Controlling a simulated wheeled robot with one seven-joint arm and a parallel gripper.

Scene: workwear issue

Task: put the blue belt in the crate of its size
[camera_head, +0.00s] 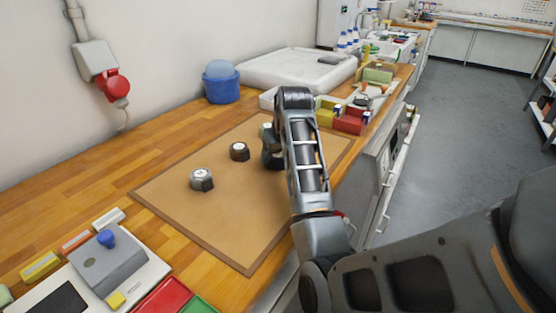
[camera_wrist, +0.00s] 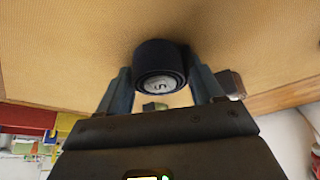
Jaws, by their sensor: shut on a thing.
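A rolled, very dark blue belt (camera_wrist: 160,58) with a pale round label on its end, reading like S, is between the fingers of my gripper (camera_wrist: 161,82) in the wrist view. My gripper is shut on it. In the head view my gripper (camera_head: 269,155) is low over the brown mat, and the held belt is hidden by my arm. I cannot tell whether the belt touches the mat. A red crate (camera_head: 350,123) and a yellow crate (camera_head: 324,113) stand beyond my arm at the right. Their size marks are too small to read.
On the mat (camera_head: 220,225) stand a grey roll (camera_head: 202,180) and a dark brown roll (camera_head: 239,152); an olive roll (camera_head: 264,130) is beside my gripper. A blue bucket (camera_head: 221,83) and white tray (camera_head: 295,69) stand behind. The mat's front is clear.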

